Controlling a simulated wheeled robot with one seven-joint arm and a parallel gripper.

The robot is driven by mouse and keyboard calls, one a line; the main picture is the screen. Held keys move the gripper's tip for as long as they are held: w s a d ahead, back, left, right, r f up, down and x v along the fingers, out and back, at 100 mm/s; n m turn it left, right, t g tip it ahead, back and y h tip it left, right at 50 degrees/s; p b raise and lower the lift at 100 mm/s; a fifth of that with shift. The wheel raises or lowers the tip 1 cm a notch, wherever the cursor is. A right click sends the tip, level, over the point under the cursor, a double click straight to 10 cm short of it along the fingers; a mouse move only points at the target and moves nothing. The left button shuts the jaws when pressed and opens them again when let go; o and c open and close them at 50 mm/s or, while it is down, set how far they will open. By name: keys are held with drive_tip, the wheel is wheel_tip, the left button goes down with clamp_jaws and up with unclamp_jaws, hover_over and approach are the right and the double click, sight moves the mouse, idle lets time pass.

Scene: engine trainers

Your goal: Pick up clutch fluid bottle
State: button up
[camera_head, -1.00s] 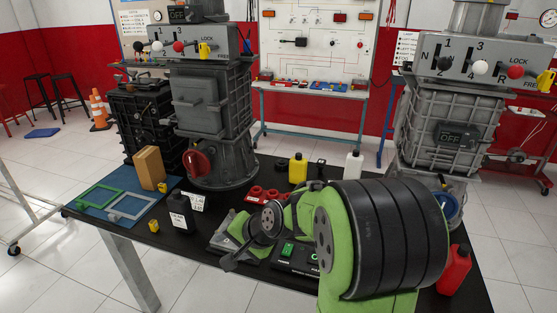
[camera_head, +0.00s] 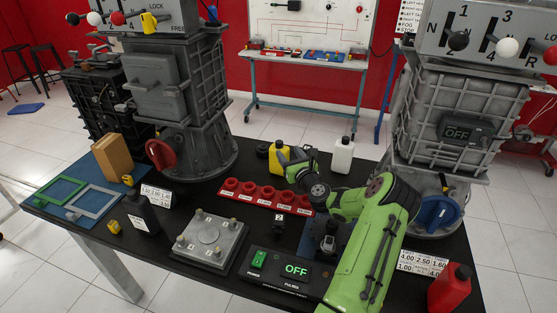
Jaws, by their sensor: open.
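Several bottles stand upright on the black table, and I cannot read a label that tells which holds clutch fluid. A yellow bottle (camera_head: 278,155) stands at the back middle, partly hidden by my gripper. A white bottle (camera_head: 344,155) with a dark cap stands to its right. A black bottle (camera_head: 143,212) is at the left, and a red bottle (camera_head: 450,288) is at the right front. My gripper (camera_head: 291,160) is open at the right side of the yellow bottle. The fingers are small and dark here, so I cannot tell if they touch it.
A red row of sockets (camera_head: 262,194) lies just in front of the yellow bottle. A metal plate block (camera_head: 205,240) and a box reading OFF (camera_head: 276,270) sit nearer. Large grey gearbox units stand left (camera_head: 160,82) and right (camera_head: 455,110).

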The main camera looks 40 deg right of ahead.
sight(281, 144)
drive_tip(key=x, duration=0.4)
drive_tip(key=b+x, duration=0.1)
drive_tip(key=x, duration=0.3)
drive_tip(key=shift+w+a, duration=0.1)
drive_tip(key=shift+a, duration=0.1)
drive_tip(key=shift+c, duration=0.3)
clamp_jaws()
drive_tip(key=shift+r, duration=0.1)
